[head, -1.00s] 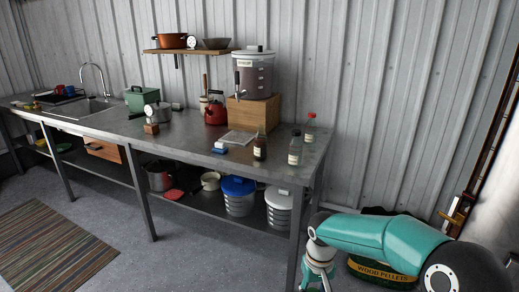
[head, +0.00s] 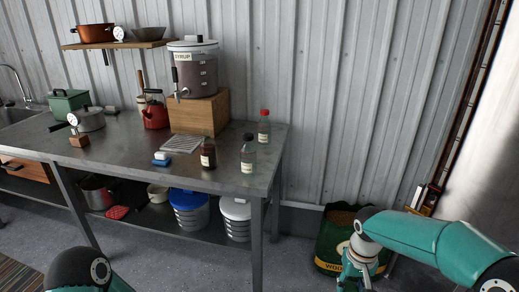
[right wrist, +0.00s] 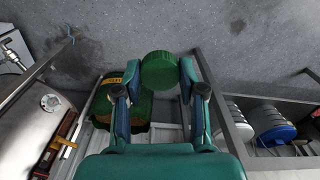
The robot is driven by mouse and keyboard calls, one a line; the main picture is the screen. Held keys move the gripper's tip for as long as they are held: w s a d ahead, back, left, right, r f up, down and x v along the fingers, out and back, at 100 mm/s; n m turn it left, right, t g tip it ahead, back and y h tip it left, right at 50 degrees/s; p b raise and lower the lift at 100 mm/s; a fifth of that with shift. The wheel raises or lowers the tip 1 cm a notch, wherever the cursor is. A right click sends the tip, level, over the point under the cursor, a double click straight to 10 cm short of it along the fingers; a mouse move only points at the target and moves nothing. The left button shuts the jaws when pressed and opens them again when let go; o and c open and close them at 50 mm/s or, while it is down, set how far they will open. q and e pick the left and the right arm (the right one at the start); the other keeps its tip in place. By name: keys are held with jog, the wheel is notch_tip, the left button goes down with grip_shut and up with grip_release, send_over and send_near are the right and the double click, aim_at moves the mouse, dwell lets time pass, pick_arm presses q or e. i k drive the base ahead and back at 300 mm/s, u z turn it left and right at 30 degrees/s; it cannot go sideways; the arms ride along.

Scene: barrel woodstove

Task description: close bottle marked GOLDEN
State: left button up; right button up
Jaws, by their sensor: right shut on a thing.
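Three small bottles stand at the right end of the metal counter: a dark one (head: 208,155), a paler one with a dark top (head: 248,155) and a red-capped one (head: 264,128) behind. Their labels are too small to read, so I cannot tell which is marked GOLDEN. In the right wrist view my right gripper (right wrist: 159,78) is shut on a green ribbed round cap (right wrist: 160,70). In the head view the right gripper (head: 352,278) hangs low, right of the counter and away from the bottles. My left arm shows at the bottom left; its gripper is out of view.
Lidded buckets (head: 190,211) stand on the lower shelf. A wood pellet bag (head: 335,235) stands on the floor at right.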

aim_at(208, 146)
jog(key=z, duration=0.15)
jog(key=i, duration=1.2)
jog(key=u, duration=0.5)
